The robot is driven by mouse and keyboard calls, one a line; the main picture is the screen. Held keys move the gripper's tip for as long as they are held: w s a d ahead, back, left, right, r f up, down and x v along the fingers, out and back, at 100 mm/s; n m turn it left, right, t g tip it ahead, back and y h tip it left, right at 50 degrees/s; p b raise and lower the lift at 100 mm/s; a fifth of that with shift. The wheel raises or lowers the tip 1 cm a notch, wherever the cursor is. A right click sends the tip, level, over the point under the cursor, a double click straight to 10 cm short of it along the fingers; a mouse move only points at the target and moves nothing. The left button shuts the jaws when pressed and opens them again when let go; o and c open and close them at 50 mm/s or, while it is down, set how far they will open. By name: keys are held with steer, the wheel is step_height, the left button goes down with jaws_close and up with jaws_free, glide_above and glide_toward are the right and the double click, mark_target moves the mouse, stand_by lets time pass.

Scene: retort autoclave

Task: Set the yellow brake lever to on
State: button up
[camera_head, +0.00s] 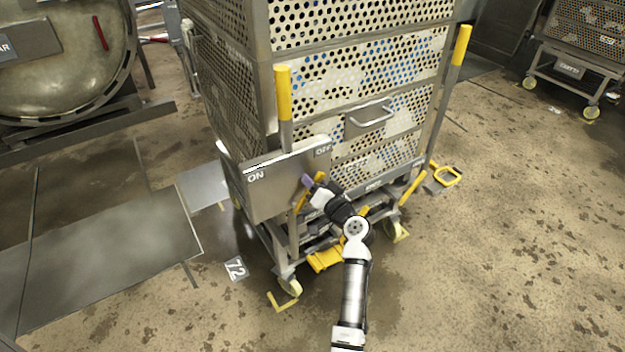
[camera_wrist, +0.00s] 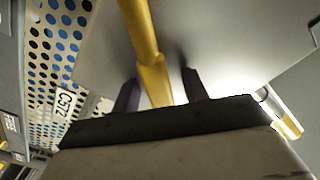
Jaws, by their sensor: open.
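The grey brake plate (camera_head: 270,200) is on the near lower side of the perforated cart, marked ON at its left end and OFF at its right end. The yellow brake lever (camera_head: 299,200) shows in part at the plate's right half, partly hidden by my gripper (camera_head: 309,184). In the wrist view the yellow lever (camera_wrist: 145,45) runs down between the two dark fingers of my gripper (camera_wrist: 160,90). The fingers are open, one on each side of it, with visible gaps. Its lower end is hidden behind the gripper body.
The tall perforated cart (camera_head: 350,85) stands on wheels with yellow posts (camera_head: 283,95) at its corners. A round vessel door (camera_head: 65,60) is at upper left. A yellow floor loop (camera_head: 447,176) lies right of the cart. Open floor (camera_head: 520,230) is to the right.

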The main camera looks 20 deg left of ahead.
jaws_close()
steer(key=shift+s+a+r+n+b, duration=0.35)
steer(key=shift+n+b, duration=0.45)
steer(key=shift+b, duration=0.35)
jaws_free()
steer(key=shift+d, duration=0.1)
